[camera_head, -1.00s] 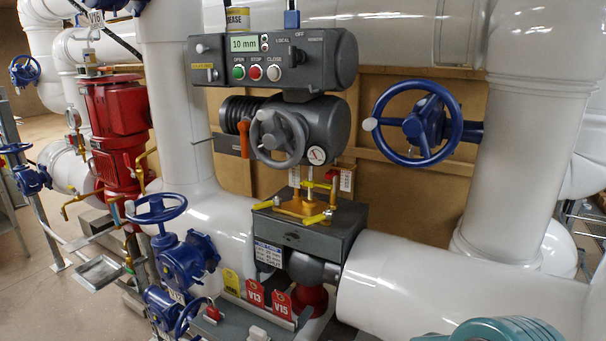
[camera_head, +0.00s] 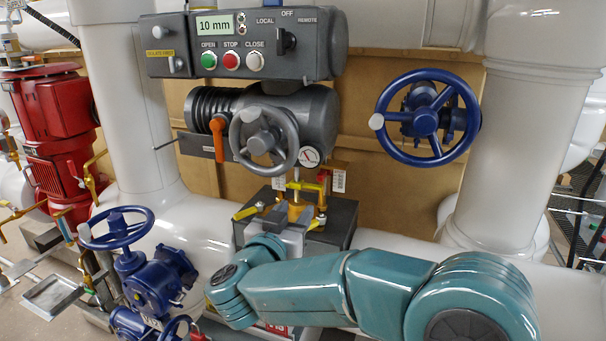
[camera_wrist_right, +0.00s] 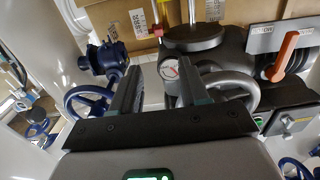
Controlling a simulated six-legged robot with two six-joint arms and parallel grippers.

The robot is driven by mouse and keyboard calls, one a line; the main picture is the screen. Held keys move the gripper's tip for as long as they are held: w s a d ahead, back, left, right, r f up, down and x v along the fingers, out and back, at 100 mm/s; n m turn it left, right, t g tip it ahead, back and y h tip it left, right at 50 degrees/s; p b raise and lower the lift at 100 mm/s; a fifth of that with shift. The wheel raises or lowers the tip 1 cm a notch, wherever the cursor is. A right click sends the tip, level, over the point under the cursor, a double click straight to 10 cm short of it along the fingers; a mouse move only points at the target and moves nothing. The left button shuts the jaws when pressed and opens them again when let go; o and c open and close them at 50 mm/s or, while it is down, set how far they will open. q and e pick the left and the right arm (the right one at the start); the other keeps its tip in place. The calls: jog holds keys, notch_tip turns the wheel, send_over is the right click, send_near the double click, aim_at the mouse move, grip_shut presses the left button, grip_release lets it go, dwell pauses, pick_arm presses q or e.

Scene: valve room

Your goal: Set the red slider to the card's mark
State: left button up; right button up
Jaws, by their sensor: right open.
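My right gripper (camera_head: 290,216) is open and empty, low in front of the yellow valve stem mount (camera_head: 297,212) in the head view. A small red-orange part (camera_head: 335,166) sits by the stem under the actuator. I cannot tell surely whether it is the red slider. A white card (camera_head: 338,182) with print too small to read hangs beside it. My left gripper is not in view.
The grey control box (camera_head: 240,50) above displays 10 mm. Below it are a grey handwheel (camera_head: 262,138) and an orange lever (camera_head: 218,138). Blue handwheels (camera_head: 426,122) stand right and lower left. White pipes (camera_head: 520,140) flank the stem.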

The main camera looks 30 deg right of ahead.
aim_at(319, 177)
jog(key=p+x, duration=0.4)
jog(key=x, duration=1.2)
jog(key=shift+s+d, duration=0.1)
jog(key=shift+s, duration=0.1)
jog(key=shift+r, duration=0.1)
grip_shut()
